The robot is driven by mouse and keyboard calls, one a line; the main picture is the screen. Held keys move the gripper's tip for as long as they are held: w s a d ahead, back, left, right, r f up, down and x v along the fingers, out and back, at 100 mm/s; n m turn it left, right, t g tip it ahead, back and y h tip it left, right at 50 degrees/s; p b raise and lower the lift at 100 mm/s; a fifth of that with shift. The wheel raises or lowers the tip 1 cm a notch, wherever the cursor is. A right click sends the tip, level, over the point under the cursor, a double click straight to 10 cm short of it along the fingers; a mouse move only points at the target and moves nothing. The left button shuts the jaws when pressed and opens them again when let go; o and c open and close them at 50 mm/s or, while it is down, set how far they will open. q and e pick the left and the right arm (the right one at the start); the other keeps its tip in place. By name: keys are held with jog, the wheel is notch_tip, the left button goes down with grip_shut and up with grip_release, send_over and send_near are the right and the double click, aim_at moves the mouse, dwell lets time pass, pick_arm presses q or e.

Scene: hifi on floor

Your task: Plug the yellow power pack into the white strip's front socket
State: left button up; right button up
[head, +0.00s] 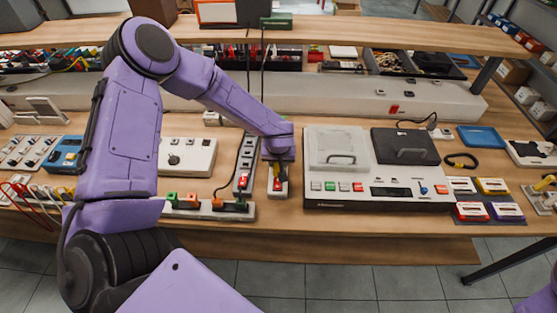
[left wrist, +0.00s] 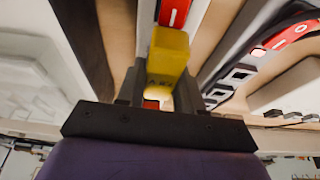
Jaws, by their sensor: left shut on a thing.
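The yellow power pack (left wrist: 168,55) is between the fingers of my left gripper (left wrist: 160,95), which is shut on it. A narrow white strip with a red switch (left wrist: 174,12) lies right by the pack. In the head view the strip's near end (head: 281,192) shows beneath the gripper. The pack hides its own underside and the socket, so I cannot tell whether it is seated. My right gripper is not in view.
A grey strip with dark sockets (head: 246,152) lies close to the left of the gripper. A white strip with coloured plugs (head: 240,212) lies in front of it. The large hi-fi unit (head: 390,196) stands close on the right. A shelf (head: 350,32) spans behind.

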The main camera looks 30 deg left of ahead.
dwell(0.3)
pick_arm(q)
jog(key=o, duration=1.1)
jog(key=v, duration=1)
jog(key=shift+s+d+r, duration=0.1)
jog(key=shift+r, duration=0.15)
notch_tip(320, 180, up, 6)
jog(key=p, duration=0.5)
jog(key=shift+f, duration=0.1)
